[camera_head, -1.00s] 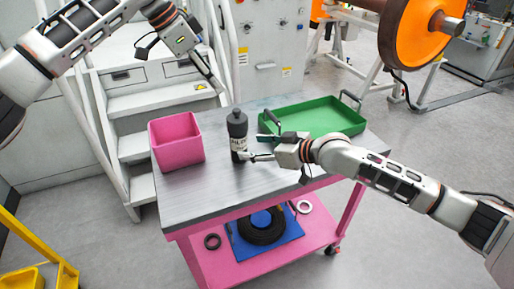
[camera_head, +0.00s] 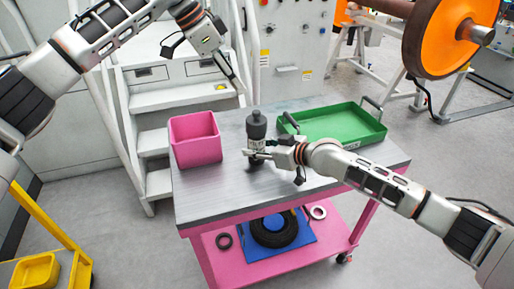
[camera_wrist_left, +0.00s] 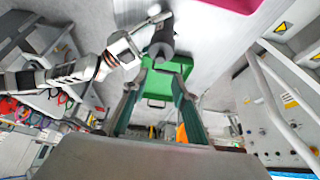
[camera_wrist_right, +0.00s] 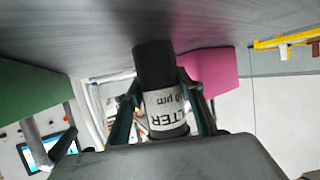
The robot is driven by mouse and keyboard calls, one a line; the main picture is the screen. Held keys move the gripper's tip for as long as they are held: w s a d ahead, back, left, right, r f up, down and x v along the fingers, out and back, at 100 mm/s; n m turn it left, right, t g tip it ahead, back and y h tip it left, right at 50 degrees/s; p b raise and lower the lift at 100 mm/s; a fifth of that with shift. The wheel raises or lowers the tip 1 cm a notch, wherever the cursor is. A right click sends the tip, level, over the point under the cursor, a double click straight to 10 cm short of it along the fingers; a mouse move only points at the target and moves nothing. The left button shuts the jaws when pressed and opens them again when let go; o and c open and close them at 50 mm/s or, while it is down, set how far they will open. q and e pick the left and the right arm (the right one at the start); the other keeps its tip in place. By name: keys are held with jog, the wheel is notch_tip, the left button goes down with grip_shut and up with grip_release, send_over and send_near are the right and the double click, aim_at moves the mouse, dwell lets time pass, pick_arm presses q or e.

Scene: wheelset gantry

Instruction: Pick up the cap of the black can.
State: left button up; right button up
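The black can (camera_head: 256,150) with a pale label stands upright on the grey table top. Its dark cap (camera_head: 256,116) is on top, uncovered in the head view. My right gripper (camera_head: 252,154) is at the can's label; in the right wrist view the can (camera_wrist_right: 155,65) sits between both fingers, which appear shut on it. My left gripper (camera_head: 240,88) is above and slightly left of the cap, apart from it. In the left wrist view its two fingers are spread and empty, with the can (camera_wrist_left: 161,44) beyond the fingertips.
A pink bin (camera_head: 195,141) stands left of the can and a green tray (camera_head: 340,124) stands at the right on the table. Steps (camera_head: 160,100) and a control cabinet stand behind.

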dwell(0.4)
pick_arm(q)
jog(key=o, duration=1.1)
jog(key=shift+d, duration=0.1)
jog(key=n+t+y, duration=0.2)
jog(key=n+y, duration=0.2)
jog(key=n, duration=0.6)
send_near(255, 121)
jog(key=x, duration=0.6)
jog(key=shift+w+d+r, duration=0.1)
jog(key=shift+w+r, duration=0.15)
jog(key=shift+w, duration=0.15)
jog(key=shift+s+x, duration=0.2)
jog(key=shift+x, duration=1.15)
jog(key=shift+s+x, duration=0.15)
jog(key=shift+x, duration=1.15)
